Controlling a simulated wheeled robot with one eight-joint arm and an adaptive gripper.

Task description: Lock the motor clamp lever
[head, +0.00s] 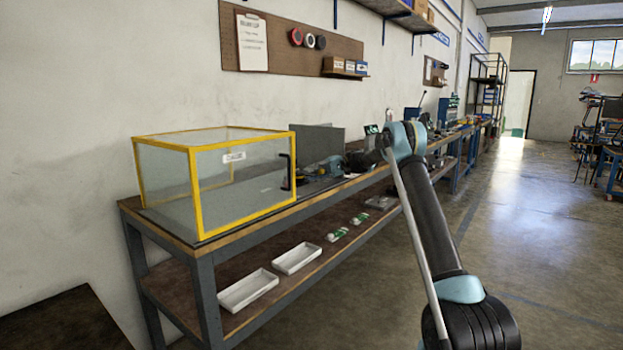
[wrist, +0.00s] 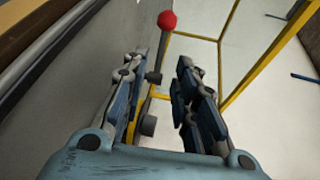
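A lever with a red ball knob (wrist: 167,20) shows in the wrist view, its thin dark rod running down from the knob to dark round fittings. My gripper (wrist: 158,66) is open, with one finger on each side of the rod as seen in the picture. The knob appears past the fingertips, and neither finger visibly touches the lever. How far the lever lies beyond the fingers I cannot tell. In the head view my arm reaches over the workbench (head: 262,229); the lever and clamp cannot be made out there.
A clear box with a yellow frame (head: 195,190) and black handle stands on the bench's near end. Yellow bars (wrist: 252,65) also cross the wrist view. White trays (head: 247,290) lie on the lower shelf. Open floor (head: 530,200) lies to the right.

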